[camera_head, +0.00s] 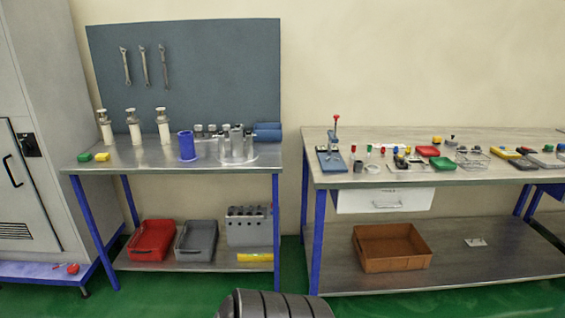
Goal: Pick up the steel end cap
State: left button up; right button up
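I cannot single out the steel end cap at this distance. Several small grey metal parts (211,130) stand toward the back of the left bench. Taller grey cylinders (237,143) stand in front of them, close together on a pale round base. On the right bench, a small dark grey cylindrical part (358,166) stands beside a blue press with a red knob (331,150). Neither of my grippers is in view.
The left bench (140,157) also holds a blue cylinder (187,146), white bottles (132,126) and small blocks. The right bench (440,178) is crowded with small parts. Bins, including a red one (152,240) and a brown one (392,248), sit on lower shelves. Green floor separates the benches.

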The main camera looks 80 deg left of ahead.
aim_at(358, 165)
jog(key=u, duration=2.45)
jog(key=i+l+u, duration=0.15)
jog(key=u, duration=0.2)
jog(key=i+l+u, duration=0.15)
jog(key=l+u, duration=0.55)
jog(key=i+l, duration=0.05)
